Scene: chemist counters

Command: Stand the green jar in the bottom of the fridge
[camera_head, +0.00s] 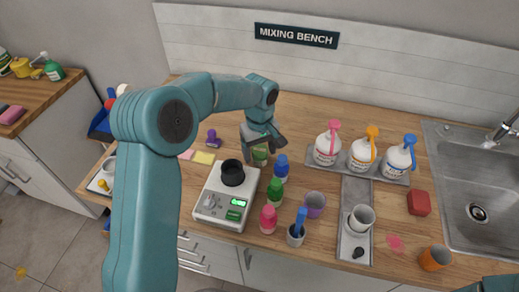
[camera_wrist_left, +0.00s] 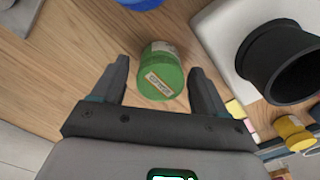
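The green jar (camera_head: 260,153) stands on the wooden bench behind the scale, partly hidden by my left gripper (camera_head: 264,138). In the left wrist view the green jar (camera_wrist_left: 161,76) shows its green lid with a pale label. My left gripper (camera_wrist_left: 158,74) is open, with one finger on each side of the jar and visible gaps to both. No fridge is in view.
A scale (camera_head: 211,204) with a black cup (camera_head: 233,173) stands just in front of the jar. Pump bottles on a tray (camera_head: 310,157) and a sink (camera_head: 450,195) lie further right.

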